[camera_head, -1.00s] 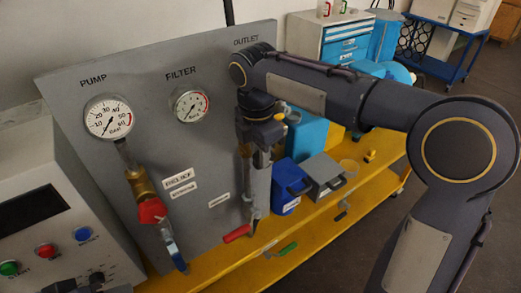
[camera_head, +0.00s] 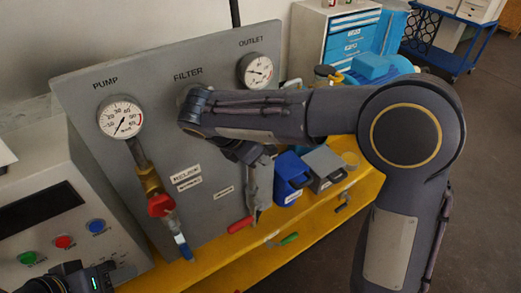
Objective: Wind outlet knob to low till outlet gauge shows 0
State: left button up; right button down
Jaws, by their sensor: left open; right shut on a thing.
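The outlet gauge (camera_head: 259,70) is a white round dial at the upper right of the grey panel (camera_head: 110,185), in clear view. Its needle points to the left of the dial, but the figures are too small to read. My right gripper (camera_head: 258,156) points at the outlet line below this gauge. It is shut on the outlet knob, which the wrist and jaws hide. Below it a grey metal pipe (camera_head: 262,190) runs down to a red lever (camera_head: 240,225). My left gripper (camera_head: 88,280) shows only partly at the lower left edge, apart from the panel, open.
The pump gauge (camera_head: 120,118) hangs above a red valve (camera_head: 160,205) and a blue lever (camera_head: 183,247). My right arm mostly covers the filter gauge. A blue container (camera_head: 291,178) and a grey box (camera_head: 323,168) stand on the yellow bench (camera_head: 225,272). A control box with buttons (camera_head: 64,241) is at left.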

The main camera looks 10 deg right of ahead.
dwell(0.4)
jog(key=c, duration=1.5)
grip_release()
jog(key=shift+c, duration=0.2)
jog(key=v, duration=0.7)
jog(key=shift+a+r+b, duration=0.3)
jog(key=shift+s, duration=0.1)
